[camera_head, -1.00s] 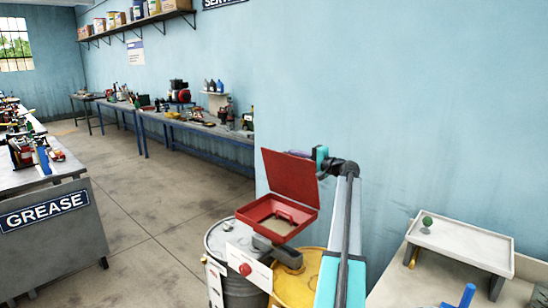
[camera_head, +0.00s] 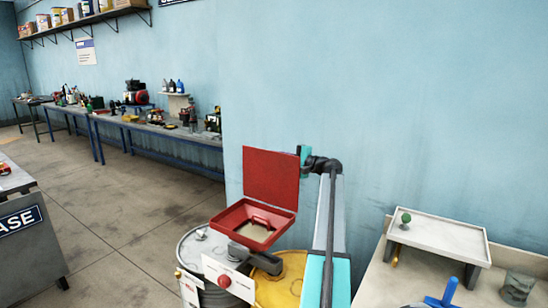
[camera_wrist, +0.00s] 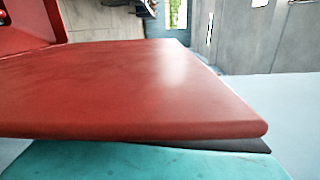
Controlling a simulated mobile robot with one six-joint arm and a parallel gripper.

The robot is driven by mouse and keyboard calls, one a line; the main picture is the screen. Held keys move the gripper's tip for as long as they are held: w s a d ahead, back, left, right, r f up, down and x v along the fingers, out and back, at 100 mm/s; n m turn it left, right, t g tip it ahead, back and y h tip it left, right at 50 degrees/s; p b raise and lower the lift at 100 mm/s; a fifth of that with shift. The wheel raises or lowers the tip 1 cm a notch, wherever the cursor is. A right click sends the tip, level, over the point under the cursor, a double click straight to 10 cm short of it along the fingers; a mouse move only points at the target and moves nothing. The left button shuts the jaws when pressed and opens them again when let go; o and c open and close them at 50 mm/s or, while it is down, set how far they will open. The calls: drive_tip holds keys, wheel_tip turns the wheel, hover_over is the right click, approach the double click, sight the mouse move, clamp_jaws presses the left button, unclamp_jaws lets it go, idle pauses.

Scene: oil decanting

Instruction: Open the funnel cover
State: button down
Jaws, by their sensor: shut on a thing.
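The red square funnel (camera_head: 256,224) sits over the drums in the head view. Its red cover (camera_head: 270,177) stands raised, close to upright, at the funnel's back edge, and the inside of the funnel shows. My gripper (camera_head: 304,155) is at the cover's upper right edge, mostly hidden behind it, and is shut on the cover. In the wrist view the cover (camera_wrist: 140,90) fills the middle as a broad red panel, with a teal finger of mine along its lower side. A bit of the red funnel (camera_wrist: 25,25) shows at upper left.
A grey drum (camera_head: 205,255) and a yellow drum (camera_head: 282,285) stand below the funnel. A white tray stand (camera_head: 440,238) is on the bench at right. The blue wall (camera_head: 400,100) is behind. Open floor (camera_head: 110,210) lies at left.

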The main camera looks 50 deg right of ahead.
drive_tip(key=shift+s+d+r, duration=0.1)
drive_tip(key=shift+s+r, duration=0.05)
drive_tip(key=shift+r, duration=0.1)
drive_tip(key=c, duration=2)
unclamp_jaws()
drive_tip(key=shift+o, duration=1)
drive_tip(key=shift+s+a+r, duration=0.1)
drive_tip(key=shift+a+r, duration=0.05)
drive_tip(key=shift+a, duration=0.1)
drive_tip(key=shift+w+f, duration=0.2)
drive_tip(key=shift+w, duration=0.05)
drive_tip(key=shift+a, duration=0.1)
drive_tip(key=s+d+b, duration=0.2)
drive_tip(key=s+b, duration=0.1)
drive_tip(key=s, duration=1)
drive_tip(key=shift+s, duration=0.3)
